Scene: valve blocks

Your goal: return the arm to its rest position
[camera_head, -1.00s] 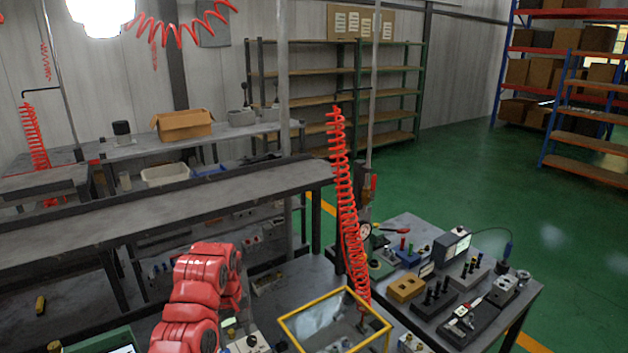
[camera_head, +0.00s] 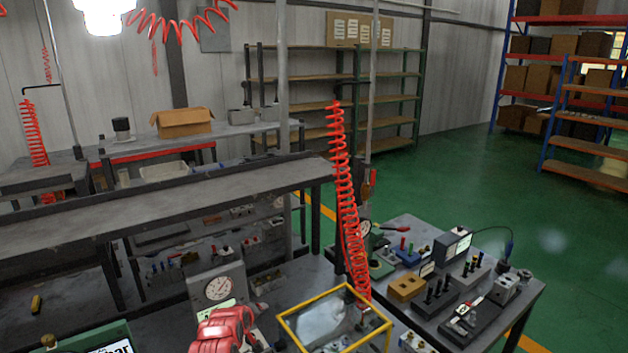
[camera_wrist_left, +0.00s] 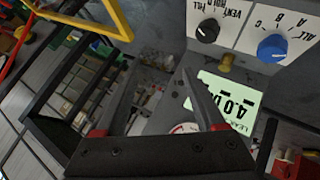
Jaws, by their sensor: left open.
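My left arm shows in the head view as a red link low in the middle, at the bottom edge. Its gripper is outside that view. In the left wrist view my left gripper (camera_wrist_left: 158,78) is open, with its two dark fingers apart and nothing held between them. Beyond the fingers is a grey panel with a black knob (camera_wrist_left: 207,30), a blue knob (camera_wrist_left: 272,47) and a pale green display (camera_wrist_left: 226,98) reading about 4.0. I cannot tell whether the fingers touch the panel. My right gripper is in neither view.
A grey block with a round gauge (camera_head: 219,288) stands behind my arm. A yellow frame (camera_head: 335,318) and a hanging red coiled hose (camera_head: 345,200) are to its right. A side table (camera_head: 415,222) holds several fixtures. Green floor (camera_head: 440,170) lies open beyond.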

